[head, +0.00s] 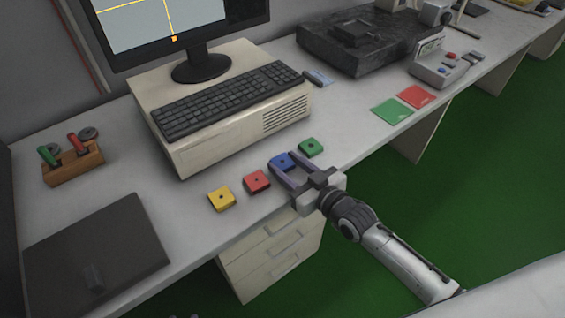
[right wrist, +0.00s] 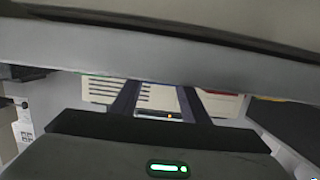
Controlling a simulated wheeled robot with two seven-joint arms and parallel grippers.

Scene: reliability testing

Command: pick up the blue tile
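The blue tile (head: 283,160) lies on the desk near its front edge, between a red tile and a green tile, and is partly covered by my right gripper. My right gripper (head: 283,158) reaches in from the lower right with its fingers spread apart. The fingertips are at the blue tile, one near each side; I cannot tell whether they touch it. In the right wrist view the two dark fingers (right wrist: 157,100) also stand apart, and the tile cannot be made out clearly. My left gripper is not in view.
Red (head: 256,181), yellow (head: 221,198) and green (head: 311,146) tiles lie close by. A beige computer case (head: 215,137) with a keyboard (head: 230,98) stands behind. Flat green (head: 391,111) and red (head: 416,96) squares lie to the right. A dark panel (head: 95,250) is at left.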

